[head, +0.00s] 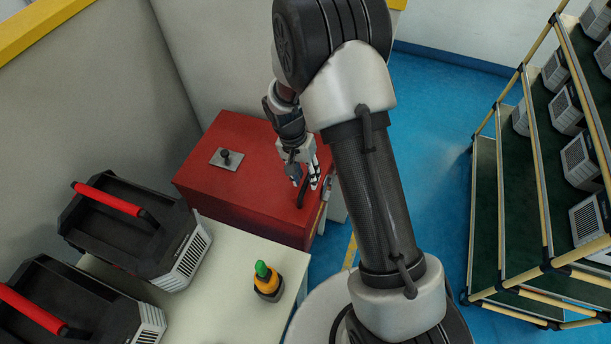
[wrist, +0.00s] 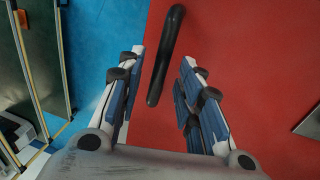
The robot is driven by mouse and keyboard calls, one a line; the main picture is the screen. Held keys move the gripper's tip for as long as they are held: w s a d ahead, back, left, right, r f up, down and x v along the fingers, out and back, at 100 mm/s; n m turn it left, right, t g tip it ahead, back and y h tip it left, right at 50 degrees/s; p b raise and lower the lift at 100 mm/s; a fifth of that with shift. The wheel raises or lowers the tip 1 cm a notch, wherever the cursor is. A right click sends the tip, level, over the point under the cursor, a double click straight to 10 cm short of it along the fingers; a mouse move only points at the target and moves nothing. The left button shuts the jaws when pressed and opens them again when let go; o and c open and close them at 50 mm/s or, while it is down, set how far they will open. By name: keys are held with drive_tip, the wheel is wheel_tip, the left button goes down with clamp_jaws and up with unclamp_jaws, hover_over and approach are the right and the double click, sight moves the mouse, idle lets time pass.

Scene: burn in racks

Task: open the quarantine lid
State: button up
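The quarantine lid (head: 240,150) is the red top of a red box and lies flat, closed. It also fills much of the wrist view (wrist: 245,60). A black bar handle (head: 303,191) stands near the lid's right edge; in the wrist view the handle (wrist: 165,55) runs lengthwise between and ahead of the fingers. My gripper (head: 305,183) is above the handle, pointing down. In the wrist view my gripper (wrist: 163,70) has its two fingers well apart, with gaps to the handle on both sides. It holds nothing.
A metal plate with a black knob (head: 226,157) sits on the lid. A pale table (head: 225,290) in front carries black crates with red handles (head: 110,200) and a yellow-black piece with a green top (head: 266,280). A rack of grey units (head: 540,150) stands right, across blue floor.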

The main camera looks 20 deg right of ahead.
drive_tip(key=shift+c, duration=0.4)
clamp_jaws()
idle(0.4)
